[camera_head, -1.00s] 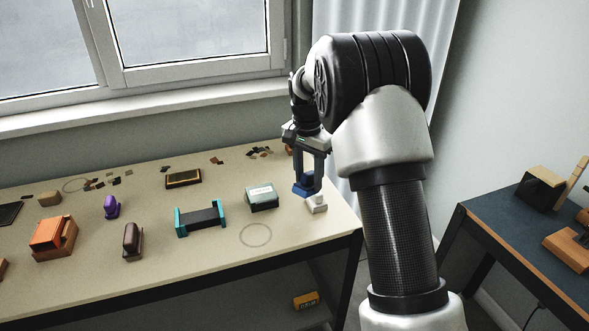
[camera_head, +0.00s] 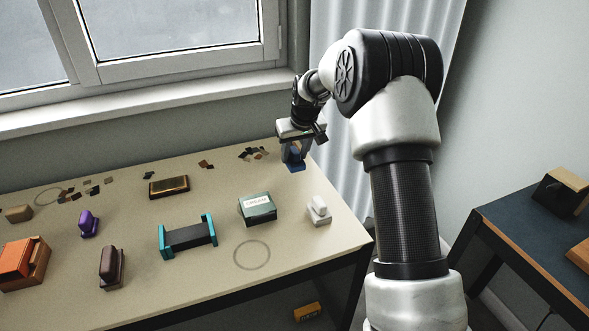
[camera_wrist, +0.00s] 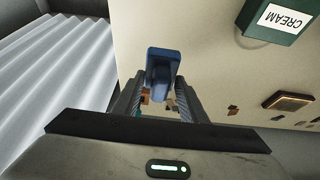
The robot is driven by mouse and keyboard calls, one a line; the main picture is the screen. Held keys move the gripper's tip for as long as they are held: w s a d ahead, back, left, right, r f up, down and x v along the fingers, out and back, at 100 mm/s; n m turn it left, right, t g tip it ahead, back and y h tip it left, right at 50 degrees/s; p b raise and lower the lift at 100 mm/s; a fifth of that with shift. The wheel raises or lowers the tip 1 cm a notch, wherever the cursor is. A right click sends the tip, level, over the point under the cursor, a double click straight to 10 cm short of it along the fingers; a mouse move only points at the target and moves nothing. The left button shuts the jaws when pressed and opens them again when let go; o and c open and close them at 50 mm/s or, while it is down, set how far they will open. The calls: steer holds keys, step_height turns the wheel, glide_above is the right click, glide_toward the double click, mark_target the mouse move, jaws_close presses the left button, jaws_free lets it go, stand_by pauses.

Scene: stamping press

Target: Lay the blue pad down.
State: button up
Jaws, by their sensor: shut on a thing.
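The blue pad (camera_head: 294,160) is at the far right of the cream table, in the head view. My gripper (camera_head: 292,146) is shut on it from above, with the pad's lower part showing below the fingers. In the wrist view the blue pad (camera_wrist: 162,72) sits between the fingertips of my gripper (camera_wrist: 158,92). I cannot tell whether the pad's underside touches the tabletop.
A green box labelled CREAM (camera_head: 257,208), a white block (camera_head: 318,211) and a dark gold-edged pad (camera_head: 169,187) stand nearby. A teal-ended holder (camera_head: 188,237) lies further left. Small chips (camera_head: 252,153) lie beside my gripper. A drawn ring (camera_head: 252,255) is empty.

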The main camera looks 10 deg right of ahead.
mark_target(295, 166)
step_height(295, 166, down, 5)
steer(key=shift+r+b, duration=0.1)
steer(key=shift+b, duration=0.35)
steer(key=o, duration=0.9)
